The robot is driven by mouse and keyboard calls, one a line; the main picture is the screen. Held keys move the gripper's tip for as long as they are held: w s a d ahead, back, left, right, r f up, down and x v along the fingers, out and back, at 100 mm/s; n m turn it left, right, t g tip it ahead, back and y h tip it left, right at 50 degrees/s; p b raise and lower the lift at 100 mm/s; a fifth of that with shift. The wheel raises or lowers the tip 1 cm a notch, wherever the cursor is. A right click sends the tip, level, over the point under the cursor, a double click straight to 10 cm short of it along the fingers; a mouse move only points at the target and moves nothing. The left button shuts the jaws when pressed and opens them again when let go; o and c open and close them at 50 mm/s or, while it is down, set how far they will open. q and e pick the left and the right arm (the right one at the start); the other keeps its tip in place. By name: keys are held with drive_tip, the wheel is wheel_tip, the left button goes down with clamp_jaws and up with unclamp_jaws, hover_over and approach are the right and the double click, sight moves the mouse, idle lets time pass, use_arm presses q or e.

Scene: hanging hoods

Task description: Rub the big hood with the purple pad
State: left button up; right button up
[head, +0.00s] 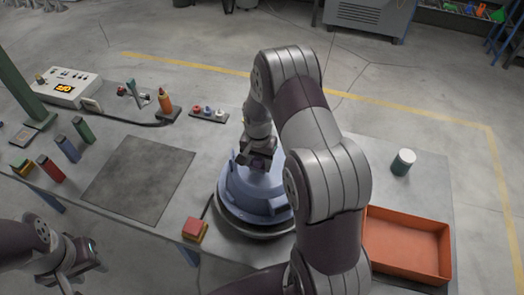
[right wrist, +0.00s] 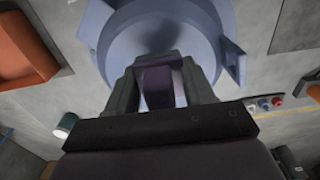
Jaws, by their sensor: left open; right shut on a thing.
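The big hood (head: 243,190) is a blue-grey dome with a wide rim and side lugs, on the table in the middle of the head view. It also fills the top of the right wrist view (right wrist: 200,32). My right gripper (head: 259,160) is shut on the purple pad (right wrist: 159,84) over the hood's upper part. In the head view the pad is mostly hidden by the fingers. I cannot tell whether it touches the hood. My left gripper (head: 82,262) is open and empty at the lower left, in front of the table.
An orange tray (head: 408,222) and a green-and-white can (head: 403,162) stand to the right. A red-and-yellow block (head: 194,229) lies near the front edge. A dark mat (head: 138,180), several bottles and a control box (head: 68,87) are to the left. My right arm hides part of the hood.

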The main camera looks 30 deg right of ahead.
drive_tip(key=shift+d+r+p, duration=0.1)
drive_tip(key=shift+r+p, duration=0.2)
drive_tip(key=shift+r, duration=0.35)
drive_tip(key=r, duration=0.1)
drive_tip(key=r+p, duration=0.1)
drive_tip(key=shift+s+a+r+p, duration=0.15)
drive_tip(key=shift+a+r+p, duration=0.15)
drive_tip(key=shift+r, duration=0.35)
drive_tip(key=shift+d, duration=0.1)
drive_tip(key=shift+f, duration=0.1)
